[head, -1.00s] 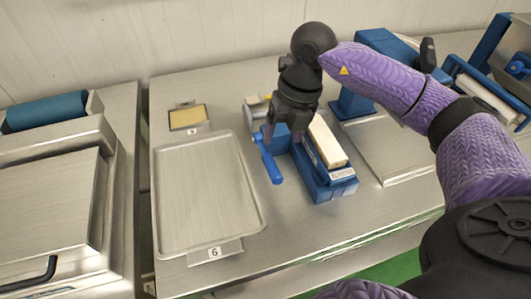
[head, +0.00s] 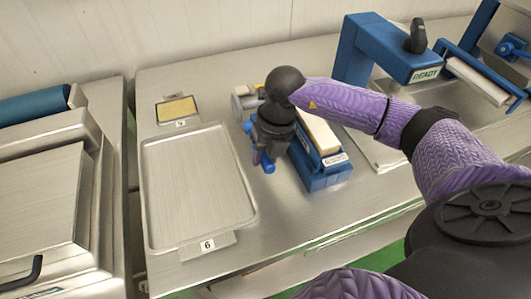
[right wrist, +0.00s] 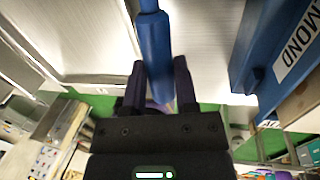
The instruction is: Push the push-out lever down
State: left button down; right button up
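The blue push-out lever (right wrist: 155,45) runs down between the two fingers of my right gripper (right wrist: 159,85) in the right wrist view. The fingers lie close along both its sides and the lever fills the gap, so the gripper looks shut on it. In the head view my right gripper (head: 264,160) points down at the left side of the blue press (head: 325,178), which carries a pale bar (head: 320,135) and a white label. The wrist covers much of the lever there. A blue end of the lever (head: 268,167) shows below. My left gripper is not in view.
An empty metal tray (head: 195,190) with tag 6 lies left of the press. A small dish with a yellow slab (head: 178,109) is behind it. A blue machine marked READY (head: 405,60) stands at the back right. Bare table lies in front of the press.

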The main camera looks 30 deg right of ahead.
grip_shut()
dwell(1.0)
